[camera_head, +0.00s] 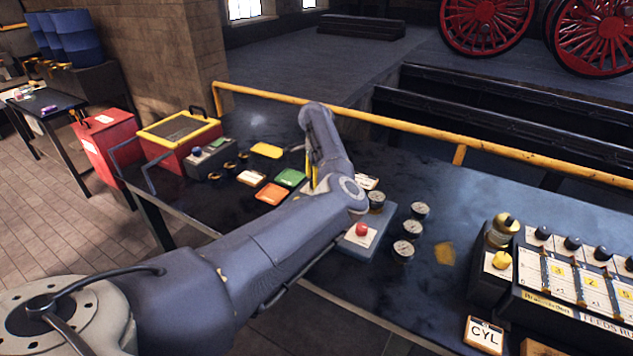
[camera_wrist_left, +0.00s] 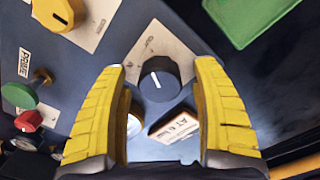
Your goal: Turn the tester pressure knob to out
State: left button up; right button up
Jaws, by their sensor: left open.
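A dark round knob (camera_wrist_left: 160,79) on a pale marked plate (camera_wrist_left: 150,45) shows in the left wrist view; I take it for the tester pressure knob. A short pale mark on its top points roughly up the picture; the plate's lettering is too small to read. My left gripper (camera_head: 311,174) is open, its two yellow fingers either side of the knob with gaps and no visible contact. The blue-grey tester box (camera_wrist_left: 120,55) also carries a yellow knob (camera_wrist_left: 62,12). In the head view my arm hides the dark knob; a blue box with a red button (camera_head: 361,230) shows beside it.
Green and red knobs (camera_wrist_left: 28,120) stand at the wrist view's left. A lettered card (camera_wrist_left: 176,126) lies between the fingers. Coloured trays, including a green one (camera_head: 291,177), lie beyond my arm. Several gauges (camera_head: 403,250) stand right of it. A yellow rail (camera_head: 400,127) edges the bench.

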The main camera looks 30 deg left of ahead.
pick_arm(q)
jog(key=shift+r, duration=0.1)
notch_tip(320, 180, up, 12)
dwell(0.7)
dwell(0.3)
